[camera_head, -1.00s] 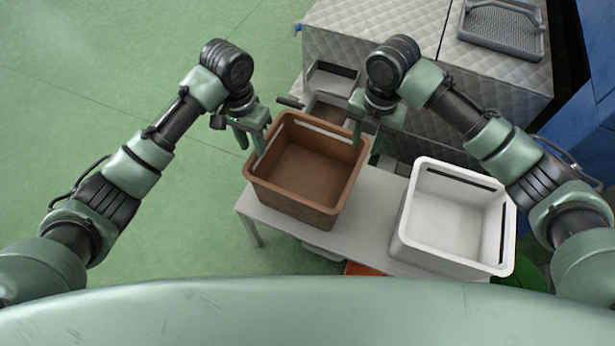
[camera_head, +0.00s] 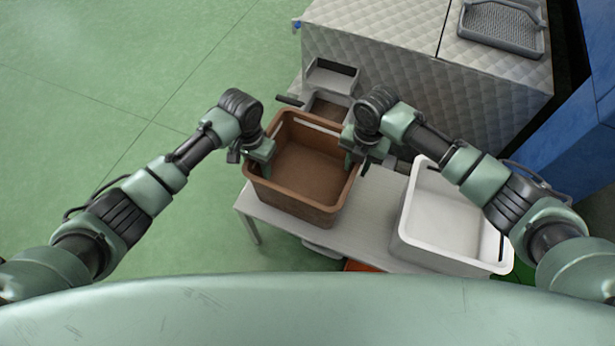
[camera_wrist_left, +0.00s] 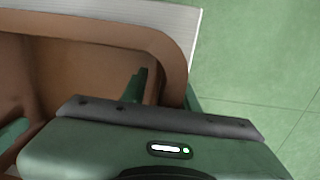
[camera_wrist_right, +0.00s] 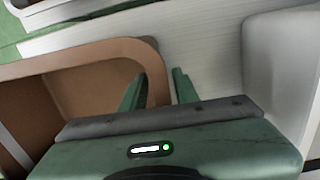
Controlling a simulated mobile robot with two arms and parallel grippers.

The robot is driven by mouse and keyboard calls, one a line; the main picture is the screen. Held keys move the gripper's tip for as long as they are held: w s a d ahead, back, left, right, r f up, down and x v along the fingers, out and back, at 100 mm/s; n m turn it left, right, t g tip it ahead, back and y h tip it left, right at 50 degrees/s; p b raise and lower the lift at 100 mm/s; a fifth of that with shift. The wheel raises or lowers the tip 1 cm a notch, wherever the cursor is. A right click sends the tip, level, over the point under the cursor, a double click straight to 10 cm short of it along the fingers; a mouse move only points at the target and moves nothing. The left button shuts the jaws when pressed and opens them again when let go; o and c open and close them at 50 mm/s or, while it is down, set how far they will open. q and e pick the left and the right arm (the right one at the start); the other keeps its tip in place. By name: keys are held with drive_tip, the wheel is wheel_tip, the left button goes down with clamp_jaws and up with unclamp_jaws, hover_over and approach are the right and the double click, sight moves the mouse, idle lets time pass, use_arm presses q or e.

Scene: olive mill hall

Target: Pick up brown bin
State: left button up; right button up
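The brown bin (camera_head: 300,203) stands upright and open-topped on a light table, and it looks empty. My left gripper (camera_head: 261,166) is at its left wall. In the left wrist view, the gripper (camera_wrist_left: 165,88) has one finger inside the bin (camera_wrist_left: 85,75) and the other outside, with the wall between them. My right gripper (camera_head: 352,161) is at the right wall. In the right wrist view, the gripper (camera_wrist_right: 157,90) also straddles the wall of the bin (camera_wrist_right: 85,85). Both grippers look open, with gaps around the wall. The lower finger parts are hidden by the gripper bodies.
A white bin (camera_head: 440,215) stands to the right on the same table (camera_head: 375,225). Small grey trays (camera_head: 332,76) stand behind the brown bin. A large quilted metal block (camera_head: 390,35) is at the back. Open green floor lies on the left.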

use_arm(q)
clamp_jaws()
use_arm(e)
clamp_jaws()
use_arm(q)
drive_tip(key=shift+d, duration=0.15)
use_arm(e)
drive_tip(key=shift+a, duration=0.1)
